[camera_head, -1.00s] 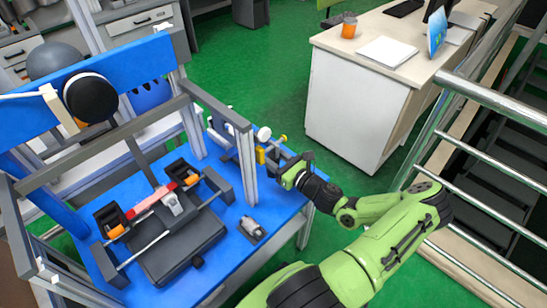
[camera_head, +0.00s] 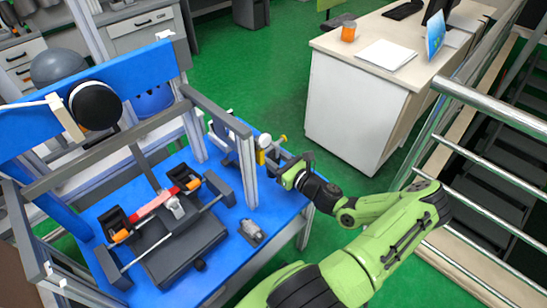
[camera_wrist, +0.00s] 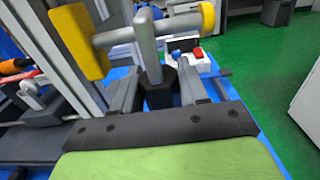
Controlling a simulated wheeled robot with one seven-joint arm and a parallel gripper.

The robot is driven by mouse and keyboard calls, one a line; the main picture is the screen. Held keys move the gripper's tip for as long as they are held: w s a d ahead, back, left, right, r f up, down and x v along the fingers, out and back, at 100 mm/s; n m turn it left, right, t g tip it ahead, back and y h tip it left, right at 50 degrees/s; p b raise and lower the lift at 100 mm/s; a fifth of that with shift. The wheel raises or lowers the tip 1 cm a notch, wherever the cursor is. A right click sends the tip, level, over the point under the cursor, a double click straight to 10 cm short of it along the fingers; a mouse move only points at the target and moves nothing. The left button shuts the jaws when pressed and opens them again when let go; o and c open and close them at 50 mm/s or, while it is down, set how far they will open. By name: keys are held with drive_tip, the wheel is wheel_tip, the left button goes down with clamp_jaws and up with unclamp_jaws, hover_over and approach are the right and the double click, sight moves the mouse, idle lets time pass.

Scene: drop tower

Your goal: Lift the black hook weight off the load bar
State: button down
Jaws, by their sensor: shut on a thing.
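The black hook weight (camera_wrist: 160,96) is between the two fingers of my gripper (camera_wrist: 158,80) in the wrist view. My gripper is shut on its dark body. A grey hook stem rises from the weight to the load bar (camera_wrist: 118,36), a grey rod with yellow ends. The stem overlaps the bar in this view, and I cannot tell whether the hook still rests on it. In the head view my gripper (camera_head: 286,174) is at the right edge of the blue table, beside the bar's yellow end (camera_head: 261,156). The weight is hidden there.
The blue table (camera_head: 170,285) carries a dark frame and a black carriage (camera_head: 185,250) with orange parts. A grey upright (camera_head: 247,170) stands close left of my gripper. A small grey cylinder (camera_head: 251,232) lies nearby. A white desk (camera_head: 350,105) and metal railing (camera_head: 490,115) are right.

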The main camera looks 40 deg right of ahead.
sight(278, 156)
drive_tip(key=shift+r, duration=0.3)
drive_tip(key=shift+r+p, duration=0.9)
drive_tip(key=shift+p, duration=0.15)
drive_tip(key=shift+s+d+p, duration=0.1)
drive_tip(key=shift+s+p, duration=0.45)
drive_tip(key=shift+s, duration=3.2)
drive_tip(key=shift+r, duration=0.1)
drive_tip(key=r+p, duration=0.1)
drive_tip(key=s+r+p, duration=0.1)
drive_tip(key=r+p, duration=0.1)
drive_tip(key=s+r+p, duration=0.1)
drive_tip(key=shift+r+p, duration=0.35)
drive_tip(key=shift+p, duration=0.05)
